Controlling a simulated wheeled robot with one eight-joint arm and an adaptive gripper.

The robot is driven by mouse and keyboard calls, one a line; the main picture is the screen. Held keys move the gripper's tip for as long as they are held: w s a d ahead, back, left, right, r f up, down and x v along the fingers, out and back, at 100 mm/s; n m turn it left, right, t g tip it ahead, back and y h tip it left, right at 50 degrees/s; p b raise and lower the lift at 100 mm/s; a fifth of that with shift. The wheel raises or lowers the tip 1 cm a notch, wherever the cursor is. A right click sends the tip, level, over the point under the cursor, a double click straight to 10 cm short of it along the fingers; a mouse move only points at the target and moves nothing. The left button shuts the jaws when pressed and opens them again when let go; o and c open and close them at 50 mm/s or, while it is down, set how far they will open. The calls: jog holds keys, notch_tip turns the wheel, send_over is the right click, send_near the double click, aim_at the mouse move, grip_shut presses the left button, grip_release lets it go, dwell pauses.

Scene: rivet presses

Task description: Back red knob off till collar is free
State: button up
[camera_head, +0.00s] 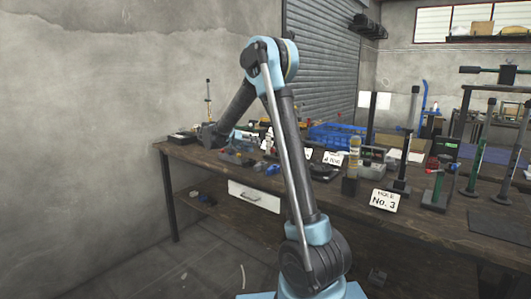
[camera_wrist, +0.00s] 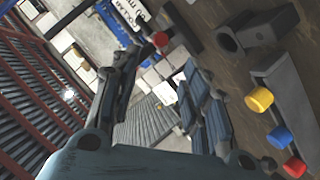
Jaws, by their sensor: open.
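In the wrist view a small red knob (camera_wrist: 158,40) shows beyond my fingertips, close to the left finger's tip. I cannot tell whether they touch. A white and blue card (camera_wrist: 132,14), seemingly lettered "COLLAR", lies just past it. The collar itself I cannot make out. Another red knob (camera_wrist: 294,167) sits at the lower right, on a grey block (camera_wrist: 285,85). My gripper (camera_wrist: 165,62) is open, with nothing visible between its fingers. In the head view my gripper (camera_head: 207,133) is a dark shape over the bench's left end; the knob is too small to tell there.
A yellow knob (camera_wrist: 258,99) and a blue knob (camera_wrist: 279,137) share the grey block. In the head view the wooden bench (camera_head: 340,207) carries a blue crate (camera_head: 335,136), a "No. 3" card (camera_head: 384,200) and several upright tools on the right. A wall stands behind at left.

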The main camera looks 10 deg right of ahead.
jog(key=s+d+r+m+y, duration=0.2)
jog(key=s+r+m+y, duration=0.35)
jog(key=r, duration=0.25)
jog(key=shift+m, duration=0.25)
jog(key=x, duration=1.7)
jog(key=shift+w+a+f, duration=0.1)
jog(key=shift+w+f, duration=0.1)
jog(key=shift+w, duration=0.2)
grip_shut()
